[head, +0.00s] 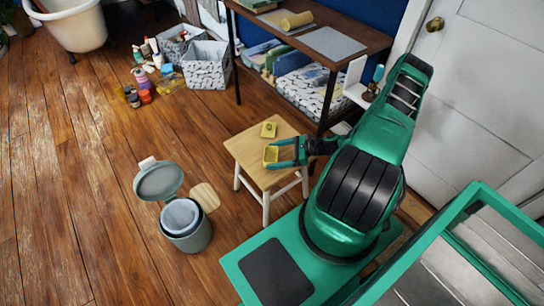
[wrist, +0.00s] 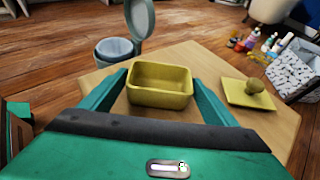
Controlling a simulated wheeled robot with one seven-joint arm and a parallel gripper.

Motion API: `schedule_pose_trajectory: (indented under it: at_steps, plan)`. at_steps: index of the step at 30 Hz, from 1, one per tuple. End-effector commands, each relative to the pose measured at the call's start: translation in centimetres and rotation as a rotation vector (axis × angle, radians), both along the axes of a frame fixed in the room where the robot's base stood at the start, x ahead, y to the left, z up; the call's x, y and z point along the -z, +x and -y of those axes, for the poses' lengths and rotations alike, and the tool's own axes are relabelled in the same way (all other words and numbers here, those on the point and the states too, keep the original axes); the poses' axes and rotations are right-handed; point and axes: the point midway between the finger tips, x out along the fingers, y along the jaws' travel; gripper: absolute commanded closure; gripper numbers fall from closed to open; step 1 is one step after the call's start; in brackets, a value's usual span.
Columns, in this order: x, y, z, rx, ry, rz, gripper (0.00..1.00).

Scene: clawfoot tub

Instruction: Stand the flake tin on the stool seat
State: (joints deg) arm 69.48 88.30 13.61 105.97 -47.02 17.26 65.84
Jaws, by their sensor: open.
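A mustard-yellow open box, which I take to be the flake tin (head: 271,154), stands upright on the wooden stool seat (head: 248,148), its open top facing up. In the wrist view the tin (wrist: 160,88) sits between the two green fingers of my gripper (wrist: 161,79). The gripper is open, with one finger along each side of the tin; whether either finger touches it I cannot tell. A matching yellow lid with a round knob (wrist: 247,92) lies apart on the seat, beside the tin; it also shows in the head view (head: 268,130).
A grey-green pedal bin (head: 186,220) with its lid raised stands left of the stool. A dark wooden desk (head: 325,22) is behind it. Fabric baskets (head: 206,65) and several bottles (head: 148,72) are on the floor farther back. Floor at left is clear.

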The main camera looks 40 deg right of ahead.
Motion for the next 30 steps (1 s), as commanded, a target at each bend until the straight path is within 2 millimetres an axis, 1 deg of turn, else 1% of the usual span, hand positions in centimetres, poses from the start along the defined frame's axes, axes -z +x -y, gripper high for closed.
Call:
schedule_pose_trajectory:
  at_steps: [30]
  plan:
    - [-1.2,-1.8,2.2,0.001,0.0,0.0,0.18]
